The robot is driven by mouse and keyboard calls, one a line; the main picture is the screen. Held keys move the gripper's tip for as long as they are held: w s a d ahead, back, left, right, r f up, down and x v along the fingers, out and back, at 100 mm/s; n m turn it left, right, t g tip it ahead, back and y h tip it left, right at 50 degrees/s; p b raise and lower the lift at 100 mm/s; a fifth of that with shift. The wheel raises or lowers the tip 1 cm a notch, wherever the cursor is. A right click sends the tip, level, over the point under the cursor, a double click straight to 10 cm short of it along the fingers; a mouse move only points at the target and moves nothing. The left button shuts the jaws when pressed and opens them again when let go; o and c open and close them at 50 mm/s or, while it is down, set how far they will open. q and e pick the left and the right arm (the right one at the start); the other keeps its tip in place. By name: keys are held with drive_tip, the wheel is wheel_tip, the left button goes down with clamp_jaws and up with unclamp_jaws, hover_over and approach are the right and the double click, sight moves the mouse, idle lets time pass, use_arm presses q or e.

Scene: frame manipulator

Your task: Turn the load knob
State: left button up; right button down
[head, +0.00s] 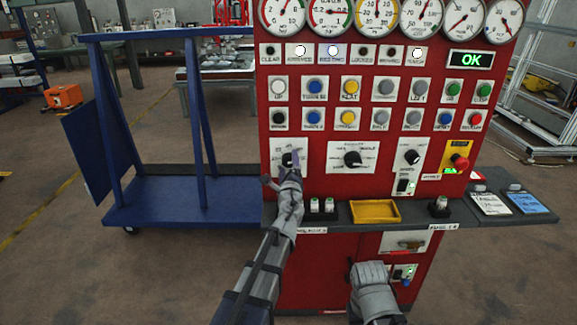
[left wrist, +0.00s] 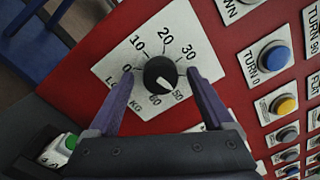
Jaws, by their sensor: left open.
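The load knob (left wrist: 160,73) is a round black knob on a white plate (left wrist: 180,35) with a scale numbered 0 to 60 in KG. A pale mark on the knob points down and slightly right in the left wrist view, towards the 50 and 60 side. My left gripper (left wrist: 160,76) is open, with one purple-grey finger on each side of the knob. Whether the fingers touch it I cannot tell. In the head view the left gripper (head: 286,168) covers part of the load knob (head: 287,158). Part of my right arm (head: 372,285) shows low; its fingers are not clear.
A dark shelf (head: 340,217) with a yellow tray (head: 375,211) juts out below. A blue cart (head: 170,213) stands left.

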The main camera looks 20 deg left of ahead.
use_arm(q)
drive_tip(key=shift+s, duration=0.15)
drive_tip(key=v, duration=0.7)
drive_tip(key=shift+s, duration=0.3)
drive_tip(key=shift+d, duration=0.1)
